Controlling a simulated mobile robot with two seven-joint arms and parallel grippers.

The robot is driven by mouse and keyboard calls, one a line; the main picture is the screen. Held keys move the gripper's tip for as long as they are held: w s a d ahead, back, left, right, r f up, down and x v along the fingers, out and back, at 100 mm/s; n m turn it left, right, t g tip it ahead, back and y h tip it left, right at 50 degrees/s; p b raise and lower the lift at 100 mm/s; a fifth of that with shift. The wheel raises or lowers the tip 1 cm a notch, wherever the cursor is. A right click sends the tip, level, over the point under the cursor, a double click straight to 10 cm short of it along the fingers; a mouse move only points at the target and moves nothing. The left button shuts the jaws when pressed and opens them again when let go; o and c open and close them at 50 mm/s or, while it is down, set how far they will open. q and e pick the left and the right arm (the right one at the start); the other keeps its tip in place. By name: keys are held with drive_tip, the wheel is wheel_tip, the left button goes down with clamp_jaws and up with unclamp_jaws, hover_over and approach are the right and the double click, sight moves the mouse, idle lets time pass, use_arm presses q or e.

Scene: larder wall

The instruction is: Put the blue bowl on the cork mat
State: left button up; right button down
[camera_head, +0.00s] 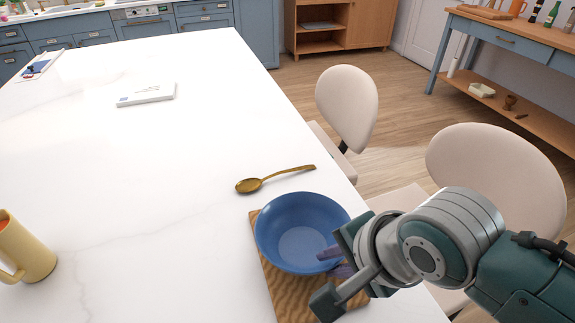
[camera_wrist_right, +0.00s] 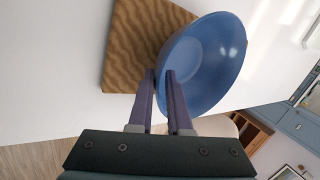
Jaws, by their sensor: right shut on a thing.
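The blue bowl (camera_head: 300,222) is near the table's right edge in the head view. It looks upright there and covers much of the cork mat (camera_head: 282,297), a brown rectangle with wavy lines. My right gripper (camera_head: 332,256) is shut on the bowl's near right rim. In the right wrist view the gripper (camera_wrist_right: 160,77) has the rim of the bowl (camera_wrist_right: 205,62) between its fingers. The mat (camera_wrist_right: 138,40) shows beside and partly behind the bowl there. I cannot tell whether the bowl touches the mat. My left gripper is not in view.
A gold spoon (camera_head: 275,178) lies just beyond the bowl. A yellow mug (camera_head: 24,250) stands at the left, and a white flat box (camera_head: 146,95) lies farther back. Pale chairs (camera_head: 347,103) stand along the right edge. The white table (camera_head: 150,190) between is clear.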

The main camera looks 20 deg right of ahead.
drive_tip(key=shift+f, duration=0.1)
drive_tip(key=c, duration=0.8)
unclamp_jaws()
drive_tip(key=shift+c, duration=0.2)
drive_tip(key=shift+s+r, duration=0.15)
drive_tip(key=shift+r, duration=0.3)
drive_tip(key=s+d+r+n+g+h+p, duration=0.1)
drive_tip(key=s+d+r+n+p, duration=0.2)
drive_tip(key=s+r+n, duration=1)
drive_tip(key=shift+s+d+r+n+g, duration=0.15)
drive_tip(key=shift+s+d+n+g, duration=0.3)
drive_tip(key=shift+s+n, duration=1.1)
drive_tip(key=shift+w+n, duration=0.45)
